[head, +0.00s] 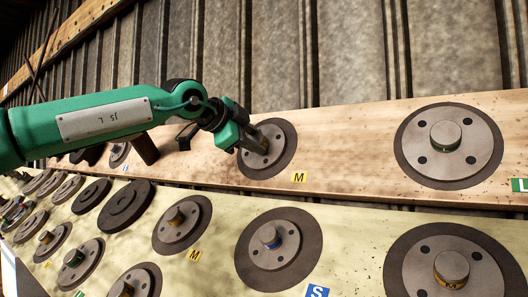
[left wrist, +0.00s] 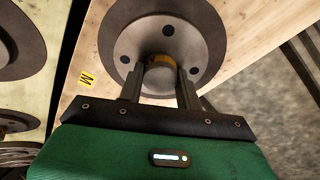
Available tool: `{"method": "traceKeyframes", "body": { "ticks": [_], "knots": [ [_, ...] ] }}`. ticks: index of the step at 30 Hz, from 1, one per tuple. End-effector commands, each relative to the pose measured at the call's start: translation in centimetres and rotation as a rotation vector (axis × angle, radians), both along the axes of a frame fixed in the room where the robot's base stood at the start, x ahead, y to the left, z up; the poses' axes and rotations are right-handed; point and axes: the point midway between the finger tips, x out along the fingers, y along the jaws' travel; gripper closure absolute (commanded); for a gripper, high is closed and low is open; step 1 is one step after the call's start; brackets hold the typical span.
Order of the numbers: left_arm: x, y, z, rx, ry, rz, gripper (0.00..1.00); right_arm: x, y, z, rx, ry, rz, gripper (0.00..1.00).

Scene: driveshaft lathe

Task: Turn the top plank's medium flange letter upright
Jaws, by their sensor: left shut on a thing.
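The medium flange (head: 280,155) lies on the top plank (head: 345,160), a grey disc with bolt holes and a dark rim. Its yellow M label (head: 299,177) is just below and right of it. My left gripper (head: 256,143) is shut on the flange's central hub, partly hiding it in the head view. In the left wrist view, the two fingers of my left gripper (left wrist: 160,80) are on either side of the hub (left wrist: 160,78), which has an orange-yellow band. A small dark mark shows on the band, but I cannot read which way it stands. My right gripper is not in view.
A larger flange (head: 448,170) sits to the right on the top plank by a green L label (head: 520,185). The lower pale plank (head: 345,250) holds several flanges, including a blue-hubbed one (head: 290,262) by an S label. Corrugated wall (head: 350,50) stands behind.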

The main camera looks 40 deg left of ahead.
Motion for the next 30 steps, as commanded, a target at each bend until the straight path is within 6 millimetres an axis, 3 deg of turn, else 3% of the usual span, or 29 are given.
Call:
{"method": "traceKeyframes", "body": {
  "ticks": [30],
  "knots": [
    [-0.1, 0.0, 0.1, -0.229, -0.033, 0.107, 1.0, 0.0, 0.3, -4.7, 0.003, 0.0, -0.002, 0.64]
  ]
}}
